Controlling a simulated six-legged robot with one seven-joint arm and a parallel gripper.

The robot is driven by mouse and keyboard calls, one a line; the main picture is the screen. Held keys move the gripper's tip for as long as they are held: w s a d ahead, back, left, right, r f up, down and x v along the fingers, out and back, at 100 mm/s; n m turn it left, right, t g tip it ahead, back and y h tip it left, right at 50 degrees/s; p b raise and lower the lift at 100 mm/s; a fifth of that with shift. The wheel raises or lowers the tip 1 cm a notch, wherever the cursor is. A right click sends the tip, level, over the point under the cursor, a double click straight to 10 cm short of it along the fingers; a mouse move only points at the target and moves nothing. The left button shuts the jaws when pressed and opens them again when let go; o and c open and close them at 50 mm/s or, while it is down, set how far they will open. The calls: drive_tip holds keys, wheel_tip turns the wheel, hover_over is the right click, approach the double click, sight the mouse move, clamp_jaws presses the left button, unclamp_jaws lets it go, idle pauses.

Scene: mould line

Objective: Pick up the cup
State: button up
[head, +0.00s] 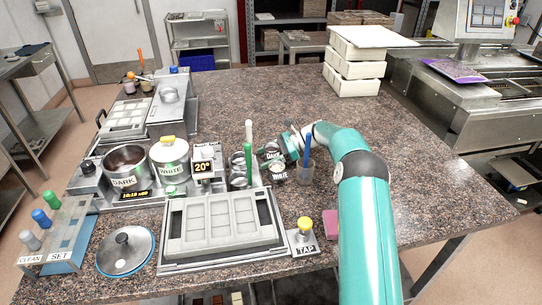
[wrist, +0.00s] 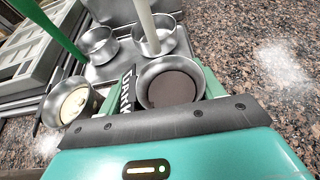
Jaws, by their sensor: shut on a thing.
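A small metal cup of dark chocolate (wrist: 172,84) sits between the two fingers of my gripper (wrist: 170,98) in the wrist view. The gripper is shut on it, and a DARK label shows beside its left side. In the head view, the DARK cup (head: 271,148) is partly hidden by my gripper (head: 283,149) and stands just behind the WHITE cup (head: 279,174). The WHITE cup, with pale contents, also shows at left in the wrist view (wrist: 72,103). I cannot tell whether the held cup touches the counter.
Two empty metal cups (wrist: 98,42) (wrist: 158,46) stand close by with green and white sticks (head: 248,160). A mould tray (head: 222,226) lies in front. The granite counter (head: 260,95) behind is clear.

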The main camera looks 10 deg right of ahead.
wheel_tip(320, 180, up, 15)
idle(0.8)
